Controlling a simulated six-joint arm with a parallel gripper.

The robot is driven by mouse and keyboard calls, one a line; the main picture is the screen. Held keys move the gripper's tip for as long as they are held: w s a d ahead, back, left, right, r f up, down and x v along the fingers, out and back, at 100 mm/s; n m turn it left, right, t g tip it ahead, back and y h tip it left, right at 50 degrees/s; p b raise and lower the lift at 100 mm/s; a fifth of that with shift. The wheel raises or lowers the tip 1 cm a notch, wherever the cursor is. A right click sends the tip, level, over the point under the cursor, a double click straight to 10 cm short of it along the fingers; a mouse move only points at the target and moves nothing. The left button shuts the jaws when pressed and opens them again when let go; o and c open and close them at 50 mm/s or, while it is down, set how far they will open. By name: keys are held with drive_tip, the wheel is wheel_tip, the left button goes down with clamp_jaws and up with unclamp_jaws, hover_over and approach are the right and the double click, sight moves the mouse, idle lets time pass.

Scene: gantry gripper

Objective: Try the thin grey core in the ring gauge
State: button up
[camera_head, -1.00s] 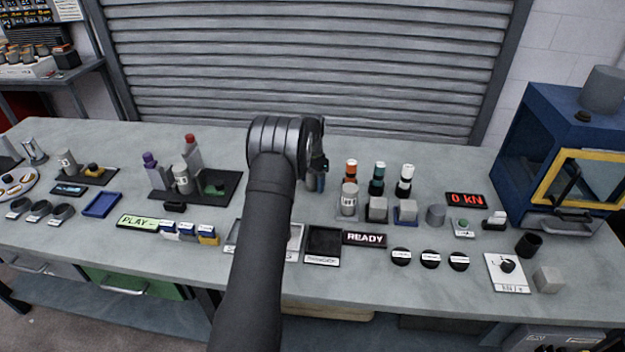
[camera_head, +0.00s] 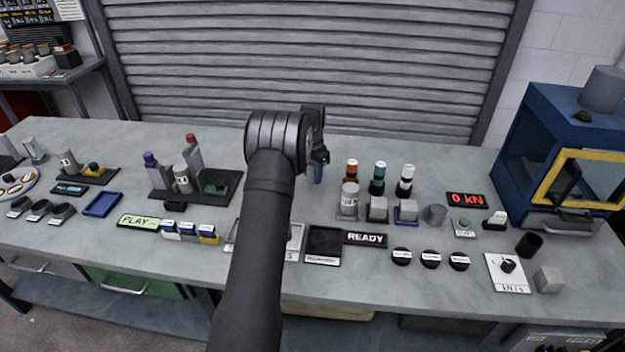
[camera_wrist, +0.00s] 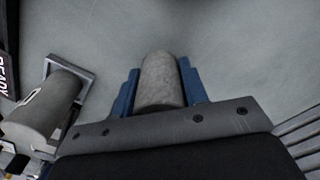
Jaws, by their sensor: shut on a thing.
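My gripper (camera_head: 317,172) is at mid-bench, behind the row of samples. In the wrist view its blue fingers (camera_wrist: 160,92) are shut on a grey core (camera_wrist: 160,80), one finger on each side. The core's speckled rounded side shows between them; its lower part is hidden by the gripper body. In the head view the arm and fingers hide nearly all of the core.
A grey marked cylinder (camera_head: 350,196) stands in a square holder right of my gripper; the wrist view shows it too (camera_wrist: 45,105). Several capped bottles (camera_head: 378,178) stand beside it. A READY sign (camera_head: 366,238) lies in front. The bench behind my gripper is clear.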

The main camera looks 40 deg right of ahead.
wheel_tip(320, 180, up, 6)
drive_tip(key=shift+w+a+r+n, duration=0.15)
drive_tip(key=shift+a+r+n, duration=0.05)
drive_tip(key=shift+r+n, duration=0.1)
drive_tip(key=shift+w+a+n, duration=0.15)
drive_tip(key=shift+a+n, duration=0.2)
drive_tip(key=shift+n, duration=0.25)
drive_tip(key=w+a+n, duration=0.3)
drive_tip(key=a+n, duration=0.6)
drive_tip(key=n, duration=0.7)
drive_tip(key=shift+w+f, duration=0.2)
drive_tip(key=shift+w, duration=0.2)
drive_tip(key=shift+f, duration=0.15)
drive_tip(key=shift+f, duration=2.45)
drive_tip(key=shift+f, duration=0.6)
